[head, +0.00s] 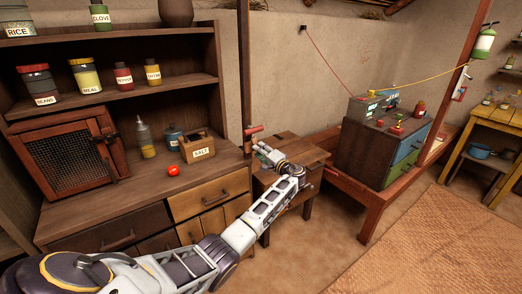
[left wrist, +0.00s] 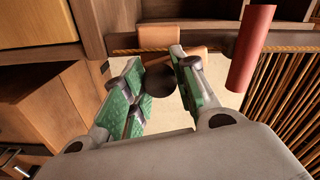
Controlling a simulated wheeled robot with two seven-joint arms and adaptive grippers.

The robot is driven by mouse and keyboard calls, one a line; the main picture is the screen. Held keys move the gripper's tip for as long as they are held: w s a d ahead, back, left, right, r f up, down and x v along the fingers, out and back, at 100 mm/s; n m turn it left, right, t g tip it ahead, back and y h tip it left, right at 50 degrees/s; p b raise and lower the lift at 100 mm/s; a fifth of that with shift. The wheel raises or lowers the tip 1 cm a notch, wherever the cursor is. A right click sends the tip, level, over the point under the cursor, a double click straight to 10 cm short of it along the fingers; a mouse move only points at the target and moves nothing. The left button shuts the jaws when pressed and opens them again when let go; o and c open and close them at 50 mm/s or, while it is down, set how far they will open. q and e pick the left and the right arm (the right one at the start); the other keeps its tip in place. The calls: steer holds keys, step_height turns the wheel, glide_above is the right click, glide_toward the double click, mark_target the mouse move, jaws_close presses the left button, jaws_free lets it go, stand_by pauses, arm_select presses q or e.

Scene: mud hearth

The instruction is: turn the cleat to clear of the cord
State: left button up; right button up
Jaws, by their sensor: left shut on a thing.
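The cleat shows in the left wrist view as a light brown wooden piece (left wrist: 157,36) lying across a dark post (left wrist: 225,40). A twisted tan cord (left wrist: 125,50) runs along the post and meets the cleat. A dark round knob (left wrist: 160,82) sits between my left fingers. My left gripper (left wrist: 158,75) is shut on the cleat, by the part with this knob; the fingers partly hide it. In the head view my left gripper (head: 266,154) is just right of the post (head: 244,70), below a red cylinder (head: 254,129). The cleat is too small to make out there.
The red cylinder also stands close beside my fingers in the left wrist view (left wrist: 252,48). A wooden cabinet (head: 150,195) with jars and a salt box (head: 197,147) is on the left. A small table (head: 285,178) is under my gripper. Floor is free at front right.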

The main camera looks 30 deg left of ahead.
arm_select(q)
steer(key=shift+m, duration=0.6)
steer(key=o, duration=1.1)
steer(key=shift+w+d, duration=0.1)
steer(key=shift+c, duration=0.2)
steer(key=v, duration=1.2)
steer(key=shift+f, duration=0.1)
